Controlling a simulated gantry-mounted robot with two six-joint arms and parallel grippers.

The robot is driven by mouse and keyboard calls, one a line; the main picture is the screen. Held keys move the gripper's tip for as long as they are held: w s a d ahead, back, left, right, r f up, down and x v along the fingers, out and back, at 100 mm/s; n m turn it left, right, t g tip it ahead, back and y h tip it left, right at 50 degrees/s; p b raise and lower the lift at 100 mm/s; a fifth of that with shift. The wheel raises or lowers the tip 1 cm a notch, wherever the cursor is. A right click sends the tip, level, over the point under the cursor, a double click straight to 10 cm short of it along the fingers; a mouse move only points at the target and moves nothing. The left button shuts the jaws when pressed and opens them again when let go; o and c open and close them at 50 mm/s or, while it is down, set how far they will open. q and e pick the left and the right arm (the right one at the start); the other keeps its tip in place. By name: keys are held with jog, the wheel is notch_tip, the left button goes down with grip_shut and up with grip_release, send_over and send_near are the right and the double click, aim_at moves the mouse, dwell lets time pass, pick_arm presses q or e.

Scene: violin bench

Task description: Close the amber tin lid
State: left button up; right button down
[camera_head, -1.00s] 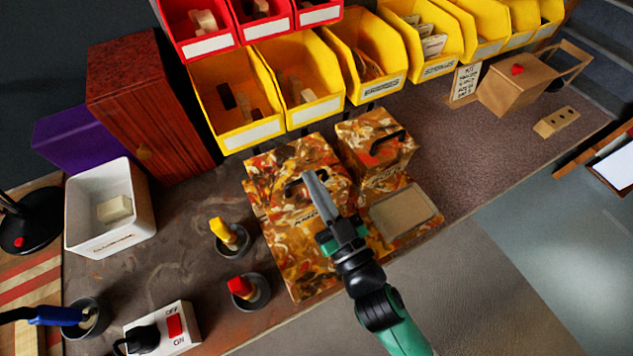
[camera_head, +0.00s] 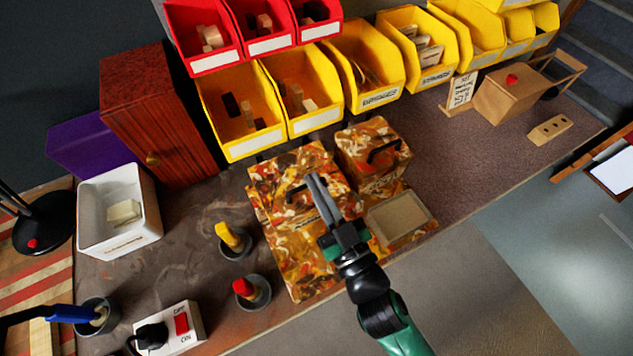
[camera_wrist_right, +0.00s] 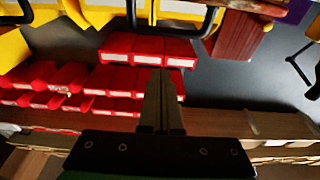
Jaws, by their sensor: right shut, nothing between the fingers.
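The amber-patterned tins stand at the middle of the bench in the head view. The left patterned tin (camera_head: 285,235) has a dark handle on its upper part, partly behind my right gripper. To its right is a patterned block with a dark handle (camera_head: 375,150), with a shallow grey-bottomed compartment (camera_head: 400,218) in front of it. I cannot tell clearly which surface is the lid. My right gripper (camera_head: 314,178) is shut and empty, its fingertips over the left tin near its handle; contact cannot be told. Its fingers (camera_wrist_right: 162,75) also show in the right wrist view. My left gripper is not in view.
Yellow bins (camera_head: 240,110) and red bins (camera_head: 205,40) hang behind the tins. A wooden cabinet (camera_head: 155,120), white box (camera_head: 120,215) and cups with yellow (camera_head: 230,238) and red (camera_head: 246,290) items stand left.

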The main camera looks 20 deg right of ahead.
jog(key=s+f+b, duration=0.3)
jog(key=s+f, duration=0.2)
jog(key=s, duration=0.3)
jog(key=shift+s+b, duration=0.2)
jog(key=shift+b, duration=0.2)
jog(key=shift+d, duration=0.1)
